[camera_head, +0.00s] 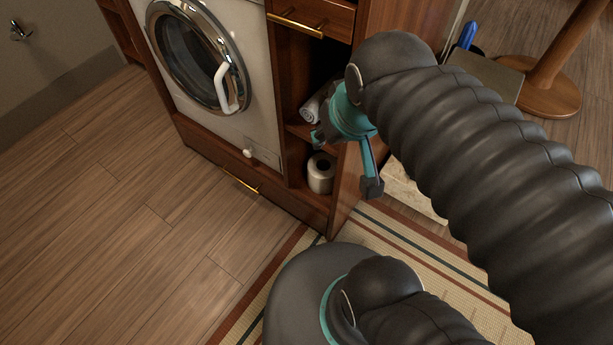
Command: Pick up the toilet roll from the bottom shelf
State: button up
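The white toilet roll (319,184) stands upright on the bottom shelf of the open wooden cabinet, right of the washing machine. The dark hole in its top shows. My gripper (345,162), teal with dark fingertips, is in front of the cabinet, above and to the right of the roll in the picture. Its fingers are spread wide, with one to the left near the shelf above and one hanging down at the right. Nothing is between them, and no contact with the roll is visible.
A rolled grey-white towel (313,106) lies on the shelf above. The washing machine (212,70) stands at left, over a drawer with a brass handle (240,180). A striped rug (385,240) lies in front. A wooden stand (552,90) is at upper right. Floor at left is clear.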

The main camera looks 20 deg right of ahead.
aim_at(321, 167)
jog(key=u, duration=1.55)
jog(key=k, duration=1.05)
jog(key=z, duration=1.95)
